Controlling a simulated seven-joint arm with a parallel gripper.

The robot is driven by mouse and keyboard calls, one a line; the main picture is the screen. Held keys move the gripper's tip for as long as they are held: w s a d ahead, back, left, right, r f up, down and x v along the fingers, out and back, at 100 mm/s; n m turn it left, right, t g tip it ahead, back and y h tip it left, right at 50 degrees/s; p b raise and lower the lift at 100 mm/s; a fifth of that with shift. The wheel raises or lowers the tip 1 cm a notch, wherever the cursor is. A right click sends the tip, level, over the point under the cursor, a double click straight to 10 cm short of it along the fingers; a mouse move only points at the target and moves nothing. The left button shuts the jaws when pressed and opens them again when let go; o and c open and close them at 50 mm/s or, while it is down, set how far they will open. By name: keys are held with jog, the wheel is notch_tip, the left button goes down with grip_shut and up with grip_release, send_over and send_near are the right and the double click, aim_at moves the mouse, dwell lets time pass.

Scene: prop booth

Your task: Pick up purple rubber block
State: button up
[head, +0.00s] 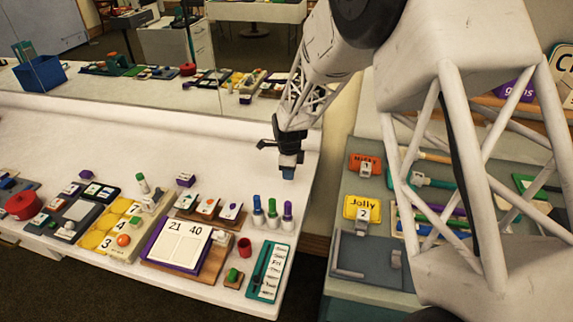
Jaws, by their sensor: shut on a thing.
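My gripper (287,163) hangs over the right end of the white table, pointing down. It is shut on a small blue block-like piece (288,173), which shows below the jaws and looks blue rather than purple. The piece appears to be held above the table top; its exact height is hard to tell. A small purple block (186,181) with a pale face lies on the table left of my gripper. The far side of the held piece is hidden.
Blue, green and purple markers (273,212) stand in front of my gripper. A number board (182,243), a red cup (244,247) and a teal checklist (268,271) lie nearer. A grey side table (345,235) stands right. The table's back strip is clear.

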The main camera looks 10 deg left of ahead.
jog(key=shift+s+d+r, duration=0.1)
jog(key=shift+s+d, duration=0.15)
jog(key=shift+s, duration=0.25)
jog(key=shift+s+d, duration=0.25)
jog(key=shift+s, duration=0.2)
